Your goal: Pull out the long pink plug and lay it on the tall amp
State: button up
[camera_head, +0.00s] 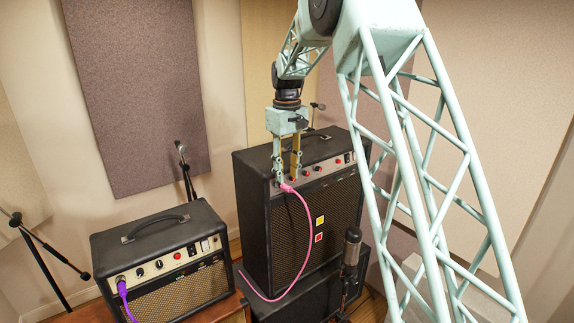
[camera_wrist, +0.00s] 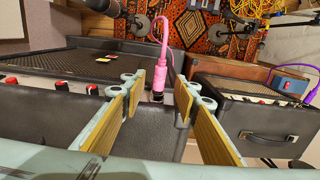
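The tall amp (camera_head: 306,225) is a black cabinet with a control panel along its upper front edge. The long pink plug (camera_wrist: 165,72) has a pink body with a dark end against the amp's front edge, and it also shows at the left of the panel in the head view (camera_head: 287,188). A pink cable runs from it down the amp's front. My gripper (camera_head: 287,176) points down at the plug. In the wrist view my gripper (camera_wrist: 160,92) has its fingers wide apart, one on each side of the plug, with visible gaps. The socket itself is hidden.
A smaller amp (camera_head: 163,261) stands at the left, with a purple plug (camera_head: 122,288) in its panel. The tall amp's top (camera_head: 283,150) has a handle, with bare room around it. A microphone (camera_head: 351,248) stands before the tall amp. Another mic stand (camera_head: 186,172) is behind.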

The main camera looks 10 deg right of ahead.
aim_at(285, 187)
jog(key=shift+f, duration=2.4)
jog(key=c, duration=0.9)
jog(key=shift+c, duration=0.2)
